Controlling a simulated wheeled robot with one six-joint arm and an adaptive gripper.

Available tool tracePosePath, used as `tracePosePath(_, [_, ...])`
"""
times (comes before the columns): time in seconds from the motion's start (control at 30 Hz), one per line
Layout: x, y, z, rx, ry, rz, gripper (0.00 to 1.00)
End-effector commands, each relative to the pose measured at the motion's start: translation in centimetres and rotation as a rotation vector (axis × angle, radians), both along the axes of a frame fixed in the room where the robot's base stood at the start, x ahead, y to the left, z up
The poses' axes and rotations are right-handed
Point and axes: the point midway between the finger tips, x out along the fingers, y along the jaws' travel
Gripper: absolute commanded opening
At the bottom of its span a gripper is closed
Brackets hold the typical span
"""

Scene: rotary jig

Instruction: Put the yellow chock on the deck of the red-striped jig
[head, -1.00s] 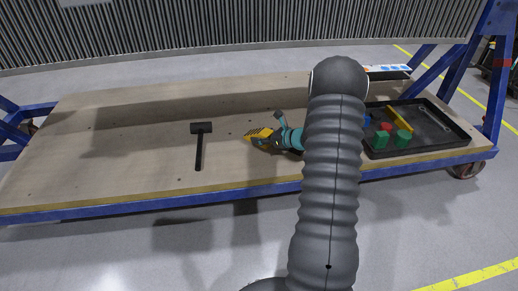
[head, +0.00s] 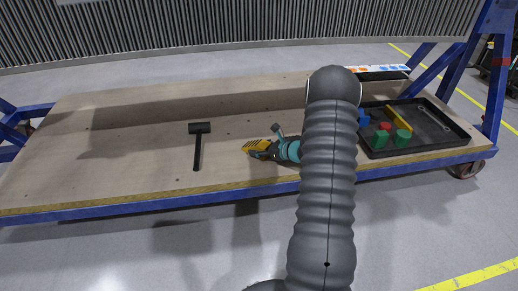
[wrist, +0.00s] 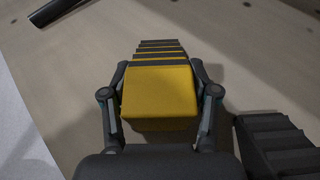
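The yellow chock (head: 257,147) has black ridges across one part and a smooth yellow face. In the wrist view the chock (wrist: 160,92) sits between both fingers of my gripper (wrist: 160,88), which are closed against its sides. In the head view my gripper (head: 274,149) holds it over the wooden bench, right of the hammer. I cannot tell the exact gap between chock and bench. No red-striped jig can be made out in either view; my arm hides part of the bench.
A black hammer (head: 198,147) lies on the wooden bench (head: 100,150). A black tray (head: 455,140) at the right holds green blocks, a red piece, a yellow bar and a wrench. A panel with coloured dots (head: 378,68) is behind. The bench's left side is clear.

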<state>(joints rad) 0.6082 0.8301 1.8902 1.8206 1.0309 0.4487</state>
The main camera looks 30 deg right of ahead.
Motion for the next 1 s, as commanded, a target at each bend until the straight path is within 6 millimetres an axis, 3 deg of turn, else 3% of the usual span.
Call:
tracePosePath(0.47, [0.0,0.0,0.6,0.0,0.0,0.0,0.8])
tracePosePath(1.0, [-7.8,-4.5,4.1,-0.001,0.0,-0.004,0.8])
